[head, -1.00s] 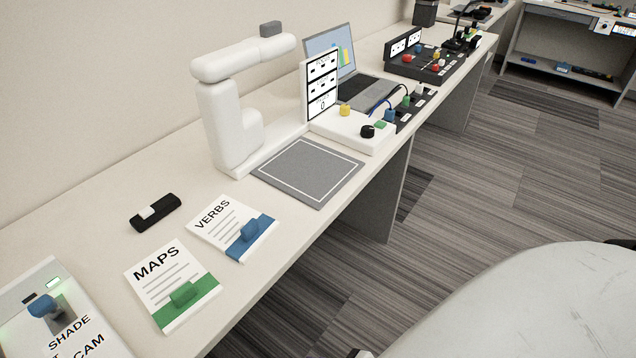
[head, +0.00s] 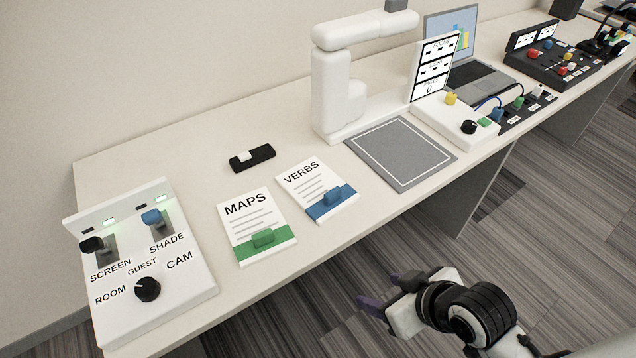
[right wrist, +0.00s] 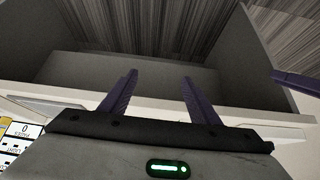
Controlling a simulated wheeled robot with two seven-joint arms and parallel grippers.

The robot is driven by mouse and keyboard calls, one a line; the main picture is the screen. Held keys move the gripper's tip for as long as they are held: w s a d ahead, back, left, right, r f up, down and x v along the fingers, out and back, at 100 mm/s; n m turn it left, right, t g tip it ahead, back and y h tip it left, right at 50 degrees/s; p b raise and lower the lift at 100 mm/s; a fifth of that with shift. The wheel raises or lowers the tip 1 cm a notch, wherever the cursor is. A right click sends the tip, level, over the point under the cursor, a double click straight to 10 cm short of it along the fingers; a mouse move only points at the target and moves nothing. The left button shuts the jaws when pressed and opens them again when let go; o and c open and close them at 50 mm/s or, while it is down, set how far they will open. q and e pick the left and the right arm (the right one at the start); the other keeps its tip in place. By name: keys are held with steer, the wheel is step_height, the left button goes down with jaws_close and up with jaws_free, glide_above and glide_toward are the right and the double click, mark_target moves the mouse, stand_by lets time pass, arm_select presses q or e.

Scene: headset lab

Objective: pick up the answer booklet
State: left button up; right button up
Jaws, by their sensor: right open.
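Two booklets lie flat on the bench: MAPS (head: 257,222) with a green band and green grip tab, and VERBS (head: 317,187) with a blue band and blue tab. Neither is labelled as the answer booklet. My right gripper (head: 382,292) is open and empty, in front of the bench edge and right of both booklets. In the right wrist view its two purple fingers (right wrist: 158,82) are apart with nothing between them. A purple piece at that view's right edge looks like a finger of my left gripper; its jaws cannot be judged.
A control box (head: 182,272) with switches and a knob stands left of the booklets. A black remote-like object (head: 252,158) lies behind them. A grey mat (head: 401,152) and white arm-shaped stand (head: 338,92) are to the right. Bare bench separates these things.

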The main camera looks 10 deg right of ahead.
steer(key=w+a+r+n+t+y, duration=0.1)
steer(key=w+r+t+y, duration=0.15)
steer(key=w, duration=0.55)
steer(key=t, duration=0.3)
glide_toward(335, 194)
steer(key=shift+w+d+f+y, duration=0.1)
steer(key=shift+d+f+y, duration=0.05)
steer(key=shift+f+y, duration=0.15)
steer(key=shift+w+d+f+y, duration=0.1)
steer(key=shift+d+f+y, duration=0.05)
steer(key=shift+f, duration=0.25)
steer(key=shift+t, duration=0.25)
steer(key=x, duration=0.4)
steer(key=shift+w, duration=0.35)
steer(key=x, duration=0.5)
steer(key=shift+w+a+f, duration=0.1)
steer(key=shift+w+a, duration=0.05)
steer(key=shift+a, duration=0.25)
steer(key=c, duration=1.2)
